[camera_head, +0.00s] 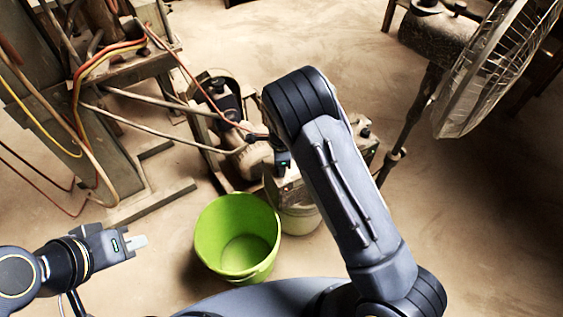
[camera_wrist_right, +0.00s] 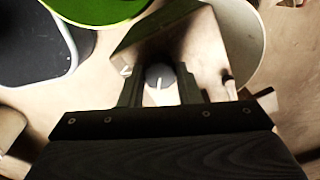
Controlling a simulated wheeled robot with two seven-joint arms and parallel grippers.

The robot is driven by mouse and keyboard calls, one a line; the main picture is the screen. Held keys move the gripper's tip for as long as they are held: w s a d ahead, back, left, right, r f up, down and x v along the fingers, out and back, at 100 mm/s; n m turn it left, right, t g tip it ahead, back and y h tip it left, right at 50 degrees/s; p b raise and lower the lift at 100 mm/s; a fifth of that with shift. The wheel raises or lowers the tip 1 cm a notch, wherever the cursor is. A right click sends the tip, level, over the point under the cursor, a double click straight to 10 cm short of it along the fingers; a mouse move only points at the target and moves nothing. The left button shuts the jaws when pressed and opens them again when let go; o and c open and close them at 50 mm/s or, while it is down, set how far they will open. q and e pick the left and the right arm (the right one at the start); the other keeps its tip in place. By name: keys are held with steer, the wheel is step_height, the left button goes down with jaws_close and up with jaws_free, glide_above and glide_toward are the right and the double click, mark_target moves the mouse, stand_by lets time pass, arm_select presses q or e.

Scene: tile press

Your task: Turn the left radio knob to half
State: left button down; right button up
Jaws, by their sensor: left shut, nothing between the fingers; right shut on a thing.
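The radio, a worn pale box, is mostly hidden behind my right arm in the head view; part of its front (camera_head: 289,191) shows left of the arm. In the right wrist view its tan face (camera_wrist_right: 205,55) lies ahead of the fingers. A round grey knob (camera_wrist_right: 158,76) with a pale pointer line sits between the fingertips of my right gripper (camera_wrist_right: 160,72), which is shut on it. The pointer looks close to upright in that view. My left gripper (camera_head: 139,241) is shut and empty at the lower left, well away from the radio.
A green bucket (camera_head: 211,232) stands on the floor left of my right arm, with a pale bucket (camera_head: 300,221) beside it under the radio. A machine with hoses (camera_head: 105,65) fills the upper left. A caged fan (camera_head: 495,70) stands upper right.

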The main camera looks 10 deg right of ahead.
steer(key=shift+m+p, duration=0.3)
steer(key=shift+m, duration=0.7)
steer(key=o, duration=1)
steer(key=shift+r+p, duration=0.55)
steer(key=shift+r, duration=3.4)
